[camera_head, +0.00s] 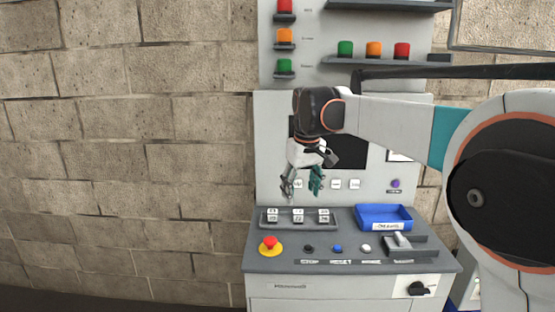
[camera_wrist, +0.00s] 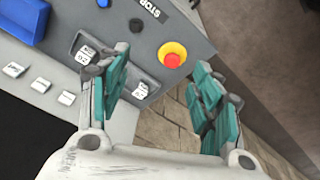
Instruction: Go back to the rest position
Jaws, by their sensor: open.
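My gripper (camera_head: 301,186) hangs in front of the grey control panel, above the tray of small white blocks. In the wrist view my gripper (camera_wrist: 163,100) has its two teal-padded fingers wide apart with nothing between them. My arm reaches in from the right in the head view. The red emergency stop button on its yellow base (camera_head: 270,246) sits at the left of the desk. It also shows in the wrist view (camera_wrist: 172,57), beyond the fingertips.
A blue bin (camera_head: 384,213) sits right of the block tray (camera_head: 298,224). Shelves above hold red, orange and green cylinders (camera_head: 373,49). A brick wall (camera_head: 120,150) fills the left, with free room before it.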

